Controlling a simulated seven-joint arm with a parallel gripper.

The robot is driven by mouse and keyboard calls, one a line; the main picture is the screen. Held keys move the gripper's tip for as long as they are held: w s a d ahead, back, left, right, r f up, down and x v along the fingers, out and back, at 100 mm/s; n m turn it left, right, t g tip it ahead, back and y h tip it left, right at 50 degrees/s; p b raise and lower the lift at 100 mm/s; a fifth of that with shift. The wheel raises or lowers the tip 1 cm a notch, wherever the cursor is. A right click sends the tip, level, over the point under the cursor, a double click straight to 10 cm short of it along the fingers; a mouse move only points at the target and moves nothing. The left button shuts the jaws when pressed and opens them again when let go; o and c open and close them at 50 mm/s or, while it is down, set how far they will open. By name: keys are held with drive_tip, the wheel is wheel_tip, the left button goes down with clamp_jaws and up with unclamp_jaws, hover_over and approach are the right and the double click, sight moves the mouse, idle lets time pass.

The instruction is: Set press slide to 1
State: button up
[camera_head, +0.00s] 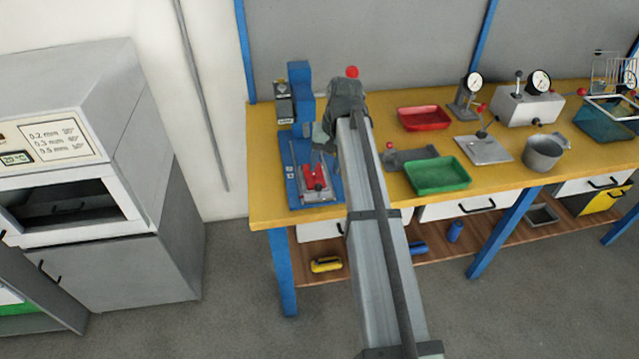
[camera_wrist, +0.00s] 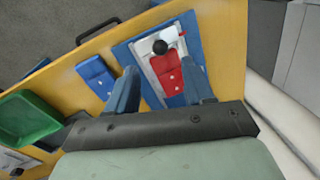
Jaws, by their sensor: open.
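The press (camera_head: 301,90) stands at the left end of the yellow bench, with a blue upright and a blue base (camera_head: 293,175). Its slide is a light grey plate (camera_wrist: 147,46) on that base, carrying a red fixture (camera_head: 315,177) toward the bench's front edge. In the wrist view the red fixture (camera_wrist: 167,72) lies beyond and between my fingers. A black ball knob (camera_wrist: 159,47) is at the slide's front end. My gripper (camera_wrist: 160,86) is open and empty above the press base, apart from the knob. In the head view my arm hides part of the press.
A red ball (camera_head: 352,71) shows above my wrist. A blue piece (camera_wrist: 97,75) lies on the bench beside the press base. A green tray (camera_head: 438,175) and a red tray (camera_head: 424,117) are to the right. A grey oven (camera_head: 75,150) stands left of the bench.

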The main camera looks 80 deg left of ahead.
sight(319, 184)
drive_tip(key=f, duration=0.2)
drive_tip(key=s+f, duration=0.1)
drive_tip(key=f, duration=0.4)
drive_tip(key=shift+s+a+f, duration=0.15)
drive_tip(key=shift+s+f, duration=0.1)
drive_tip(key=shift+f, duration=0.05)
clamp_jaws()
idle(0.4)
